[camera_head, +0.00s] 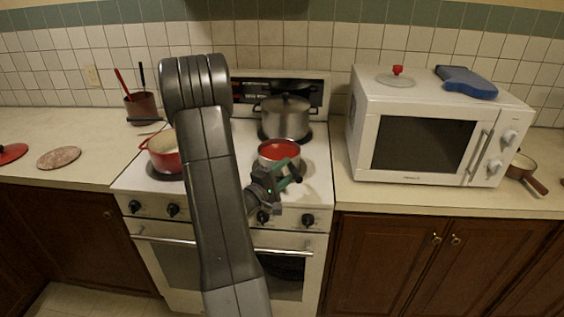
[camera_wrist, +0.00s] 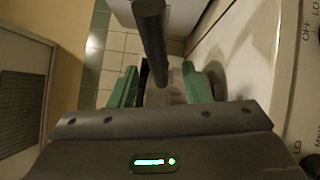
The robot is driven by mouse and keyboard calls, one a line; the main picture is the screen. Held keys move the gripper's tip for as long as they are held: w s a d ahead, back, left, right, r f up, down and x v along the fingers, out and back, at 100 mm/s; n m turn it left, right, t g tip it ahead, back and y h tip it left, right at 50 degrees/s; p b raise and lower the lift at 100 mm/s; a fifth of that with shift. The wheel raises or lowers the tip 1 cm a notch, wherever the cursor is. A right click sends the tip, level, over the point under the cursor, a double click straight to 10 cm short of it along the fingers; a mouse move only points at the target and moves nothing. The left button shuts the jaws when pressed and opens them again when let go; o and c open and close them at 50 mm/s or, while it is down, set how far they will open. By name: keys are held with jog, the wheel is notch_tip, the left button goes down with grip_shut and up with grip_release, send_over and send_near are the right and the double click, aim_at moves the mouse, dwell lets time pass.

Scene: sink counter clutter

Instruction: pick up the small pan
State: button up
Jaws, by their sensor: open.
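A small red pan (camera_head: 278,152) sits on the front right burner of the stove, its rim partly behind my gripper. My gripper (camera_head: 292,176) with green fingers is at the front right of this pan, close to its side. In the wrist view my gripper (camera_wrist: 160,88) has its fingers apart. A dark rod (camera_wrist: 152,40), which looks like a handle, comes from the top edge towards the space between them; I cannot tell whether it touches a finger. Another small brown pan (camera_head: 522,163) stands on the right counter, partly hidden behind the microwave.
A large steel pot (camera_head: 285,118) stands behind the red pan. A red pot (camera_head: 164,155) is on the left burner, partly behind my arm. A white microwave (camera_head: 427,135) stands on the right counter, with a blue object (camera_head: 466,82) on top.

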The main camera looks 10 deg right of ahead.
jog(key=p+x, duration=0.1)
jog(key=x, duration=0.3)
jog(key=shift+s+d+r, duration=0.1)
jog(key=shift+s+r, duration=0.05)
jog(key=shift+w+d, duration=0.35)
grip_shut()
